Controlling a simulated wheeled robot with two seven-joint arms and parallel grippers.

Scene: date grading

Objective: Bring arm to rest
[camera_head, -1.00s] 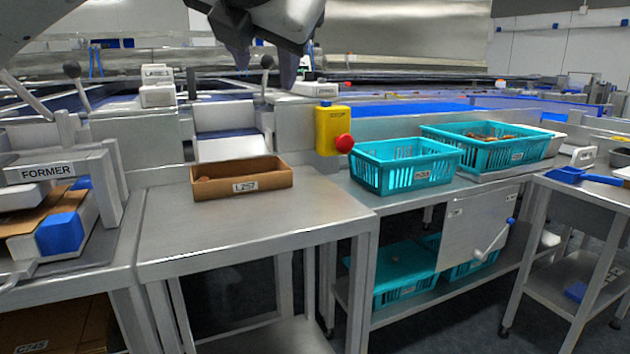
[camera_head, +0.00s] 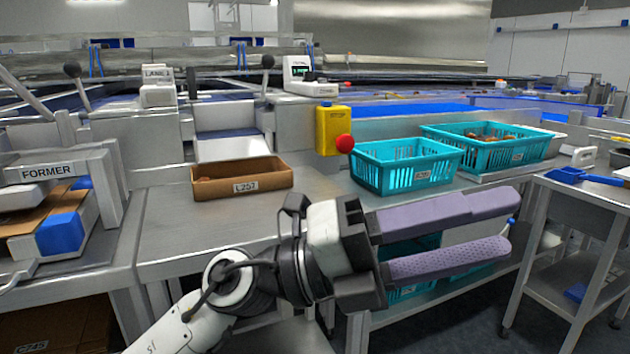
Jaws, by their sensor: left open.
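My left arm comes in from the lower left across the front of the steel bench. My left gripper (camera_head: 508,228) points right, with two purple padded fingers apart and nothing between them. It is in front of the benches and hides part of the lower shelf and its teal crates. My right gripper is not in view.
A brown box (camera_head: 243,193) labelled L257 sits on the steel bench (camera_head: 165,225). Two teal baskets (camera_head: 405,180) (camera_head: 510,155) stand on the bench to the right. A yellow stop box with a red button (camera_head: 345,143) stands behind. A blue scoop (camera_head: 568,174) lies at far right.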

